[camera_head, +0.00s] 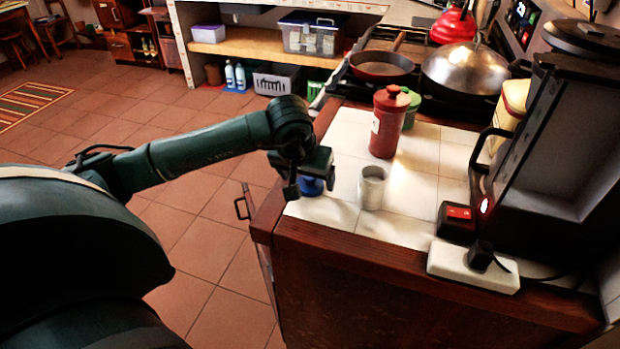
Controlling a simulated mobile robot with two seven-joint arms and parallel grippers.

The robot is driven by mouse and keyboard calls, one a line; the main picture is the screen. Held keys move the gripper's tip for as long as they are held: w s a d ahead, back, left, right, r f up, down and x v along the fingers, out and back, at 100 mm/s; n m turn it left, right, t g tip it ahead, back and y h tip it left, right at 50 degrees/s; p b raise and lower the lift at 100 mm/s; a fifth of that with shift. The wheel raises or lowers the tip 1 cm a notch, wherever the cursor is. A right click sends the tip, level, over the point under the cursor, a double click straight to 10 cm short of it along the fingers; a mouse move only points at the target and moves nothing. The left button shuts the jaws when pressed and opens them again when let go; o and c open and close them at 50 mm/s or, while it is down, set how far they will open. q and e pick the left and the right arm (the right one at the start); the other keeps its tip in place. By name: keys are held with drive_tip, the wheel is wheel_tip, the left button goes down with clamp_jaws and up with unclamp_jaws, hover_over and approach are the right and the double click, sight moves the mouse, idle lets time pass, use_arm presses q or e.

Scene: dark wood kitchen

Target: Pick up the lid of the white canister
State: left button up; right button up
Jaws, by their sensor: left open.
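A small white canister (372,190) stands upright on the white tiled counter. Its top looks open, with no lid on it. A small blue object (312,187), perhaps a lid, is on the counter left of the canister. My left gripper (310,180) is open, pointing down over the blue object, with its fingers on either side of it. The gripper partly hides the blue object, and I cannot tell whether they touch. My right gripper is not in view.
A red lidded canister (385,128) and a green one (412,110) stand behind the white canister. A black appliance (560,150) and a white power strip (470,268) are at right. A pan (381,67) and a domed wok (465,70) are on the stove.

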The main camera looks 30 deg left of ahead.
use_arm(q)
drive_tip(key=shift+x, duration=1)
drive_tip(key=shift+r, duration=0.1)
drive_tip(key=c, duration=1.1)
